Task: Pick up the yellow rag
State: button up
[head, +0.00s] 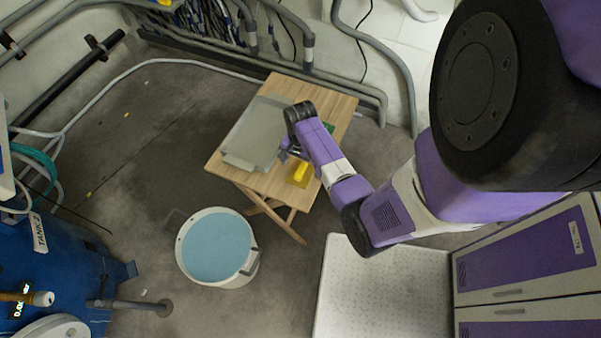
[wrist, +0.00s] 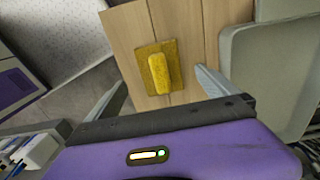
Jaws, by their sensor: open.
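The yellow rag (head: 294,181) lies flat on the wooden folding table, near its front right edge. In the wrist view it is a mustard-yellow square (wrist: 144,82) with a brighter yellow block (wrist: 160,73) on top of it. The block also shows in the head view (head: 301,171). My gripper (head: 285,151) is above the table, just left of and behind the rag in the head view. In the wrist view my gripper (wrist: 160,78) is open and empty, with the rag and block showing between its two fingers. The height gap cannot be told exactly.
A grey tray (head: 236,160) covers the left part of the wooden table (head: 342,101). A green item (head: 329,127) sits partly behind my arm. A white bucket (head: 254,262) of blue liquid stands on the floor before the table. Pipes run behind it.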

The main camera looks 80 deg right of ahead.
aim_at(301, 169)
jog(key=shift+d+f, duration=0.15)
jog(key=shift+f, duration=2.15)
jog(key=shift+c, duration=0.2)
jog(key=c, duration=1.4)
notch_tip(301, 169, up, 20)
jog(key=shift+r+p, duration=0.1)
jog(key=shift+p, duration=0.25)
